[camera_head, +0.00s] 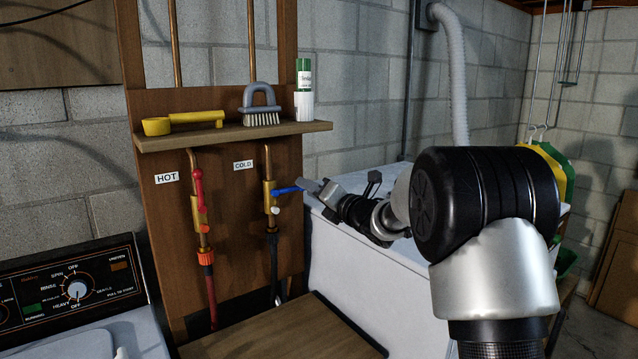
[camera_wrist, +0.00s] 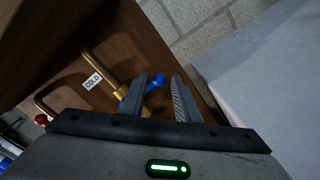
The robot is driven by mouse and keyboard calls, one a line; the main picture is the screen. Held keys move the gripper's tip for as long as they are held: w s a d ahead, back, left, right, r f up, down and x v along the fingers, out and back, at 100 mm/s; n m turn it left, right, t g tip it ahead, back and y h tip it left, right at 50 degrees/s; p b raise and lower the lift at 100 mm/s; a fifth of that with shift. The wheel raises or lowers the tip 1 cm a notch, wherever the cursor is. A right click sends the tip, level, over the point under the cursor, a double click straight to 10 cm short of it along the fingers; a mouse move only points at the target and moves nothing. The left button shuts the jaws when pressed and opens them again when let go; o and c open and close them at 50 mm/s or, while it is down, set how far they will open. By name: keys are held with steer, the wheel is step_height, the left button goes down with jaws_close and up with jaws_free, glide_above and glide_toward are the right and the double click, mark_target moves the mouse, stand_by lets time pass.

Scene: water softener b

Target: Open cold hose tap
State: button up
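The cold tap (camera_head: 270,197) is a brass valve on a copper pipe, below the COLD label (camera_head: 243,165) on the wooden panel. Its blue lever (camera_head: 288,190) sticks out sideways to the right, roughly level. My gripper (camera_head: 306,186) is just right of the lever's tip, pointing at the tap. In the wrist view my gripper (camera_wrist: 163,88) has its two fingers apart, and the blue lever (camera_wrist: 157,81) shows in the gap, nearer the left finger. Whether a finger touches the lever I cannot tell. The valve body is partly hidden by the left finger there.
The hot tap (camera_head: 201,205), with a red lever, is to the left. A shelf (camera_head: 230,133) above holds a yellow tool (camera_head: 185,121), a brush (camera_head: 261,107) and a spray can (camera_head: 304,90). A white appliance (camera_head: 375,270) stands right, below my arm. A wooden surface (camera_head: 285,335) lies below.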

steer(key=shift+w+a+f, duration=0.1)
steer(key=shift+w+a, duration=0.35)
steer(key=shift+a, duration=0.1)
steer(key=shift+c, duration=0.7)
steer(key=shift+f, duration=0.1)
steer(key=c, duration=0.3)
steer(key=shift+f, duration=0.1)
steer(key=shift+s+a+r, duration=0.1)
steer(key=shift+r, duration=1.15)
steer(key=shift+c, duration=0.5)
steer(key=shift+a+r, duration=0.1)
steer(key=shift+r, duration=0.05)
